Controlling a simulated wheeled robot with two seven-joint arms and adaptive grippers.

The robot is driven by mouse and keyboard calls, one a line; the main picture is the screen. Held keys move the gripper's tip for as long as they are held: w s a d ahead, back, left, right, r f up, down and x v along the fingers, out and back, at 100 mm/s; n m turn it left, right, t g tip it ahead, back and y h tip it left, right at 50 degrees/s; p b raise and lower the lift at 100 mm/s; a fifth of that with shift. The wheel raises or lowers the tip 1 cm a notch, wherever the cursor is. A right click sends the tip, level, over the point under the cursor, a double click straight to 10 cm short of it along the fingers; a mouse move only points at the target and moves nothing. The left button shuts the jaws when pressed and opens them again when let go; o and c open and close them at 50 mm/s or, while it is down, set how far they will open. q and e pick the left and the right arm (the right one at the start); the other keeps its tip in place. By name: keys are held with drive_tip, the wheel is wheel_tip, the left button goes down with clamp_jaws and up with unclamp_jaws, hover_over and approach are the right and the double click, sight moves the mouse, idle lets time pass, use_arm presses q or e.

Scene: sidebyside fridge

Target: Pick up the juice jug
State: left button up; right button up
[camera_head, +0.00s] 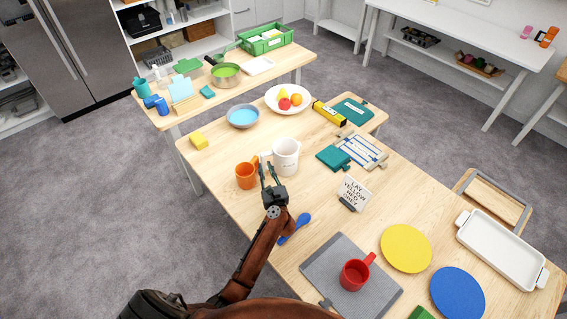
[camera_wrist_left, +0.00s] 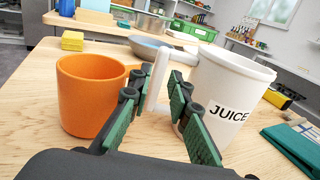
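The juice jug (camera_head: 286,158) is a white jug standing upright on the wooden table. In the left wrist view the jug (camera_wrist_left: 228,90) shows the word JUICE, and its white handle (camera_wrist_left: 158,80) points toward the left. My left gripper (camera_head: 267,172) is in front of the jug on its handle side. In the left wrist view the gripper (camera_wrist_left: 155,100) is open, with the handle between its two green-padded fingers. I cannot tell whether either finger touches the handle. My right gripper is in neither view.
An orange mug (camera_head: 246,176) stands just left of the jug, close to the left finger. A blue bowl (camera_head: 243,116) and a fruit plate (camera_head: 287,98) are behind. A blue spoon (camera_head: 295,228) is nearer.

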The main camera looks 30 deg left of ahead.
sight(263, 161)
use_arm(q)
drive_tip(key=x, duration=0.3)
drive_tip(key=shift+d+f, duration=0.1)
drive_tip(key=shift+f, duration=0.15)
drive_tip(key=shift+w+a, duration=0.45)
drive_tip(key=shift+a, duration=0.1)
drive_tip(key=c, duration=0.3)
clamp_jaws()
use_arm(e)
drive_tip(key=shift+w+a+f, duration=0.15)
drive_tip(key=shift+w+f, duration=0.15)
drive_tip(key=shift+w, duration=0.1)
